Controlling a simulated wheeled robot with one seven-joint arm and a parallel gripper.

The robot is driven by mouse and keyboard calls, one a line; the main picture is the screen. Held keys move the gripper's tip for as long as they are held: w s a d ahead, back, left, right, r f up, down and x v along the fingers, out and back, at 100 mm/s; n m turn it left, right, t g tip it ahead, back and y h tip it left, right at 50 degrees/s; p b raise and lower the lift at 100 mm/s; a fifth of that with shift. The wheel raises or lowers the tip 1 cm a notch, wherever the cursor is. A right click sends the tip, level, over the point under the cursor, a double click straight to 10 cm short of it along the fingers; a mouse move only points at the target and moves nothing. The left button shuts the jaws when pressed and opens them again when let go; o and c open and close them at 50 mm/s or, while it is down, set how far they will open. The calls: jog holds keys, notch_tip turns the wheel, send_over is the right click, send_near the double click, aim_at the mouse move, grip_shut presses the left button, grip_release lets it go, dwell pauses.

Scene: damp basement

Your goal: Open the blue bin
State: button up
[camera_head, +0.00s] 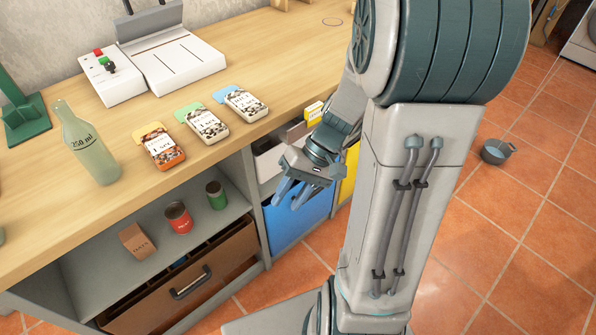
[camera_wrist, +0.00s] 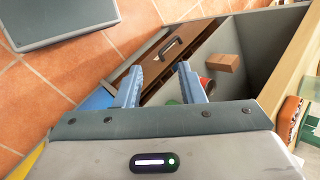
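The blue bin (camera_head: 290,230) sits in the lower right part of the shelf unit under the counter, with its front facing the floor area. My arm and gripper cover part of it, and no handle shows on its visible front. In the wrist view only a strip of the blue bin (camera_wrist: 97,99) shows at the left, behind my finger. My gripper (camera_head: 291,196) is in front of the bin's upper part, pointing down. In the wrist view my gripper (camera_wrist: 160,70) has its two blue fingers apart with nothing between them. Whether a finger touches the bin cannot be told.
A brown drawer (camera_head: 190,289) with a dark handle is left of the bin. A red can (camera_head: 178,217), green can (camera_head: 216,195) and brown box (camera_head: 136,241) stand on the shelf above it. A yellow bin (camera_head: 349,172) is to the right. A pot (camera_head: 497,151) lies on the tiled floor.

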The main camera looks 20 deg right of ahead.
jog(key=w+d+f+m+t+y+b, duration=0.2)
jog(key=w+f+y+b, duration=0.25)
jog(key=f, duration=0.55)
jog(key=m+t+h+b, duration=0.5)
jog(key=m+t+b, duration=0.6)
jog(key=t+b, duration=0.6)
send_near(313, 194)
jog(key=w+a, duration=0.1)
jog(key=w, duration=0.2)
jog(key=w+a+t, duration=0.1)
jog(key=w, duration=0.2)
jog(key=w+a+t+b, duration=0.1)
jog(key=w+a, duration=0.1)
jog(key=w, duration=0.1)
jog(key=shift+w+f, duration=0.3)
jog(key=shift+c, duration=0.4)
jog(key=shift+s+d, duration=0.1)
grip_shut()
